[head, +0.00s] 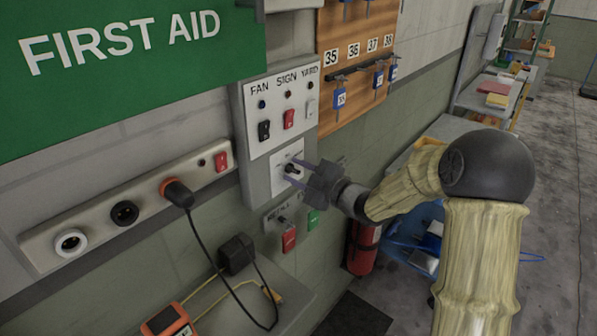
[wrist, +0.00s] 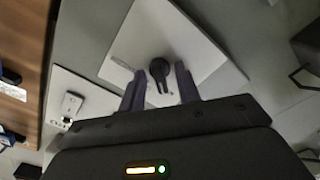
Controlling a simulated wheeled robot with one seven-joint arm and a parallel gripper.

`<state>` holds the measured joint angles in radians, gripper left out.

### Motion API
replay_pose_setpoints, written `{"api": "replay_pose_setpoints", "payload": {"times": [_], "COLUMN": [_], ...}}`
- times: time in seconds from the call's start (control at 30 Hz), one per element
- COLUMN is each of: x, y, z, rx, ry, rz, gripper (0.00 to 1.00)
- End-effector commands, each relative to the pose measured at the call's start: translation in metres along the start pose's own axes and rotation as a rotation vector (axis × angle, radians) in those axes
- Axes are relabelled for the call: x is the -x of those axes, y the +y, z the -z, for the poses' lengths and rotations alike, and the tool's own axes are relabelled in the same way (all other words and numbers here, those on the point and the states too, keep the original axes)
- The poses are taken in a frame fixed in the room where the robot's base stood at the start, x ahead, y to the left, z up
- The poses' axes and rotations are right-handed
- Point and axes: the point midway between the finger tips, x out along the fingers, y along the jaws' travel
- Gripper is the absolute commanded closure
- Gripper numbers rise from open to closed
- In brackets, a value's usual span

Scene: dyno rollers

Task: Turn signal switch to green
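A black rotary knob (wrist: 160,72) sits on a white square plate (wrist: 187,38); the plate also shows in the head view (head: 282,187), below the panel marked FAN, SIGN and YARD. I take this knob to be the signal switch, but its small plate markings are unreadable and no green mark shows on it. My gripper (wrist: 161,80) is open, with one dark finger on each side of the knob in the wrist view. I cannot tell whether either finger touches it. In the head view my gripper (head: 291,170) is at the plate and partly covers it.
The FAN, SIGN and YARD panel (head: 282,103) has black, red and white rockers. A key board (head: 358,30) hangs to the right. A socket strip (head: 95,222) with a plugged cord is left.

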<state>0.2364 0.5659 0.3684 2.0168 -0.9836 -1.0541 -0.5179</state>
Motion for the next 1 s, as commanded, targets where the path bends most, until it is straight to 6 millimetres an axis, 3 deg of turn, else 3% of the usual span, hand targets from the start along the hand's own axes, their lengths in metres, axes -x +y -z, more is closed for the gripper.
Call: {"api": "replay_pose_setpoints", "payload": {"times": [0.07, 0.23, 0.67, 1.0], "x": [0.0003, 0.0005, 0.0008, 0.0013], "y": [0.0, 0.0, 0.0004, 0.0019], "z": [-0.0001, -0.0001, 0.0002, 0.0003], "rx": [0.0, 0.0, -0.054, -0.261], "ry": [0.0, 0.0, 0.0, -0.002], "rz": [0.0, 0.0, 0.001, 0.0], "gripper": [0.67, 0.98, 0.98, 0.98]}}
